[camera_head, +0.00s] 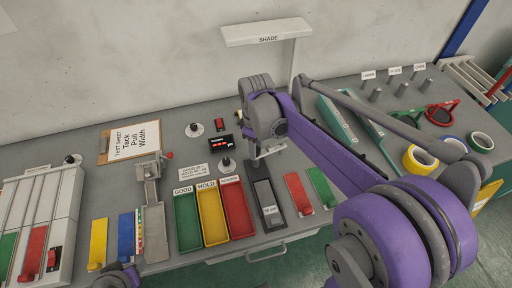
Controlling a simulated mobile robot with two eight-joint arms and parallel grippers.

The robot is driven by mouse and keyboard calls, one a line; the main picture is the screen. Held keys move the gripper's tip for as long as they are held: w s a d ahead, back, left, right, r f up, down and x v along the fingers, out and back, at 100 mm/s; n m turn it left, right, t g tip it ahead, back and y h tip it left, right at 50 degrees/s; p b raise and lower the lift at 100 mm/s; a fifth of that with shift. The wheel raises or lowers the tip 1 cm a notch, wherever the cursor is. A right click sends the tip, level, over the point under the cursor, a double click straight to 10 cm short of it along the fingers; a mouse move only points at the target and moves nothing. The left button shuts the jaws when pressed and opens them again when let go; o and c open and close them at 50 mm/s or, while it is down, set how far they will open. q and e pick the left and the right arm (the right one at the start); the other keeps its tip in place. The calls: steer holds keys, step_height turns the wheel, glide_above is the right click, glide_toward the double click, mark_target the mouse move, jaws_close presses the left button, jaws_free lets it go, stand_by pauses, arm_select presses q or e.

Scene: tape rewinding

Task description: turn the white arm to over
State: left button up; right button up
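My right arm reaches in from the lower right, and its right gripper (267,152) points down above the dark tray in the middle of the bench. Its fingers are small and partly hidden by the wrist, so I cannot tell whether they are open or shut. A white arm marked SHADE (268,34) stands on a white post at the back. I cannot tell whether it is the arm meant. Small signs (395,70) stand at the back right, too small to read surely. Only a purple piece of my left arm shows at the bottom left edge.
Green (188,222), yellow (212,218) and red (238,212) trays lie on the bench front. Purple links of mine cover the right side.

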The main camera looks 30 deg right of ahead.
jaws_close()
stand_by(1.0)
